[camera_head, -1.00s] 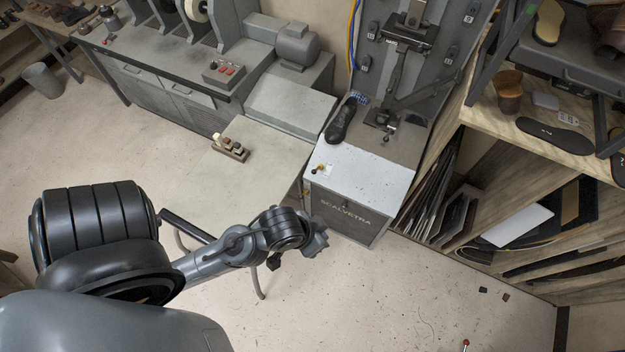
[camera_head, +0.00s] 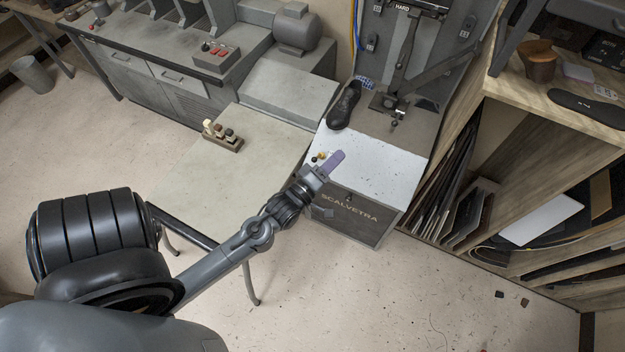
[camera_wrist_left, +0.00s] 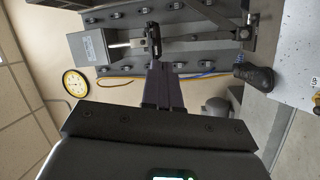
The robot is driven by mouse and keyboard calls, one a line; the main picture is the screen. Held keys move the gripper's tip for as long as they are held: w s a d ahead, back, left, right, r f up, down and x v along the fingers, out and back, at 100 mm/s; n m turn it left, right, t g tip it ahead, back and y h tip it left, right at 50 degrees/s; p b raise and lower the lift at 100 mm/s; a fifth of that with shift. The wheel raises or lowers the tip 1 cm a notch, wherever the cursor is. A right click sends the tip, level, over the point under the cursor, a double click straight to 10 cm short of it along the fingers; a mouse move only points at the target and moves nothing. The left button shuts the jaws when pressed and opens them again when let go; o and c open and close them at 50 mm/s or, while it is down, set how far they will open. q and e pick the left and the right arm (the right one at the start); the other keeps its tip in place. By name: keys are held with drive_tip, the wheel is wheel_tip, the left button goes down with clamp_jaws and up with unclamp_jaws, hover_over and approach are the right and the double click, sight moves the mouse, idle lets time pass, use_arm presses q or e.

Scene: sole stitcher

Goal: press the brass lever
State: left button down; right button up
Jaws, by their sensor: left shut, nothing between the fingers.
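A small brass-coloured lever (camera_head: 320,157) sits near the front left edge of the white top of the SCALVETRA cabinet (camera_head: 372,172) in the head view. My left gripper (camera_head: 337,159) is shut and empty, its purplish fingertips just to the right of the lever; I cannot tell whether they touch it. In the left wrist view the closed fingers (camera_wrist_left: 163,84) point at the grey machine column, and a yellowish piece (camera_wrist_left: 317,98), probably the lever, is cut off at the right edge. My right gripper is not in view.
A black shoe (camera_head: 344,104) stands on the cabinet behind the lever. A grey table (camera_head: 215,180) with small knobbed tools (camera_head: 222,137) is to the left. Wooden shelving (camera_head: 500,150) stands close on the right. The floor in front is mostly clear.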

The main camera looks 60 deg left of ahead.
use_arm(q)
drive_tip(key=a+f+n+y+b, duration=0.3)
drive_tip(key=a+f+y+b, duration=0.1)
drive_tip(key=f+b, duration=1)
drive_tip(key=s+a+f+n+g+y+b, duration=0.1)
drive_tip(key=a+f+n+y+b, duration=0.3)
drive_tip(key=f+b, duration=1.1)
drive_tip(key=s+a+f+n+y+b, duration=0.1)
drive_tip(key=a+f+n+y+b, duration=0.3)
drive_tip(key=f+b, duration=1.1)
wheel_tip(320, 180, down, 2)
drive_tip(key=shift+s+a+f+g, duration=0.1)
drive_tip(key=shift+s+a+g, duration=0.15)
drive_tip(key=shift+g, duration=0.15)
drive_tip(key=b, duration=0.6)
approach(317, 158)
drive_tip(key=a+x, duration=0.1)
drive_tip(key=x, duration=0.4)
drive_tip(key=shift+s+d+f, duration=0.2)
drive_tip(key=shift+s+f, duration=0.05)
